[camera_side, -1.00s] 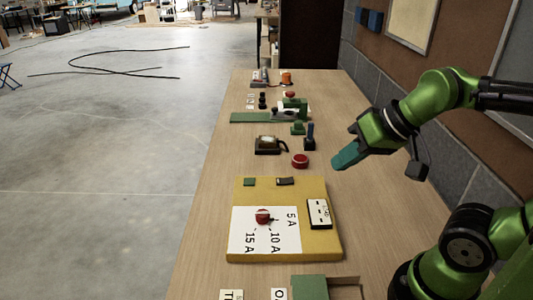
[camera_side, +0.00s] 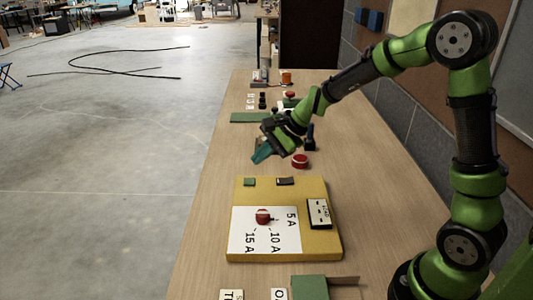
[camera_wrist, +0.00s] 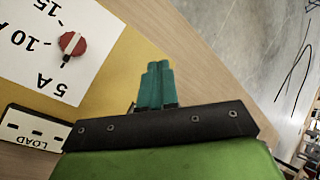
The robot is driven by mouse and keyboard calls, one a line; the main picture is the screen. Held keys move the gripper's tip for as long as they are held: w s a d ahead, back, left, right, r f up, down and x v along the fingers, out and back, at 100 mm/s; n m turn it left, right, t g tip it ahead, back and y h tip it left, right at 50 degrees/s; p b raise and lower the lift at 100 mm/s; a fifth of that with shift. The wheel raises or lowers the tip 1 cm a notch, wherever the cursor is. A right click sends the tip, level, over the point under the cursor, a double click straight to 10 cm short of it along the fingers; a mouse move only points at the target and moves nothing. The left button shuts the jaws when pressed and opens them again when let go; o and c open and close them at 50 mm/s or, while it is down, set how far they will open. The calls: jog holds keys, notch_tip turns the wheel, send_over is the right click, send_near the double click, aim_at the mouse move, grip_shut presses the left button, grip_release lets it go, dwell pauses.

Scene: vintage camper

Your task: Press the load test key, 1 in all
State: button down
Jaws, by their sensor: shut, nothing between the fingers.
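A yellow panel (camera_side: 300,250) lies on the bench with a white dial sheet marked 5 A, 10 A and 15 A. A red knob (camera_side: 263,216) sits on the sheet, and a box labelled LOAD (camera_side: 319,213) is at its right. A small green block (camera_side: 249,182) and a small dark block (camera_side: 285,181) sit along the panel's far edge; I cannot tell which is the load test key. My gripper (camera_side: 262,154) is shut and empty, raised beyond that edge. In the wrist view its teal fingertips (camera_wrist: 158,68) hide part of the panel; the knob (camera_wrist: 72,43) and LOAD box (camera_wrist: 36,132) show.
A red round button (camera_side: 300,161) stands right of my gripper. A dark device is partly hidden behind the gripper. Several small devices stand farther back, near a green strip (camera_side: 250,117). A green box (camera_side: 309,287) is at the near edge. The bench right of the panel is clear.

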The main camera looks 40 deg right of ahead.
aim_at(252, 182)
jog(key=w+m, duration=0.1)
jog(key=w, duration=0.1)
jog(key=w+d+m+t, duration=0.1)
jog(key=m, duration=0.1)
jog(key=w+m, duration=0.2)
jog(key=shift+w+d+r+t, duration=0.1)
jog(key=shift+w+d+t, duration=0.25)
jog(key=shift+t, duration=0.05)
jog(key=shift+f, duration=4.4)
jog(key=shift+f, duration=0.1)
jog(key=shift+f, duration=0.35)
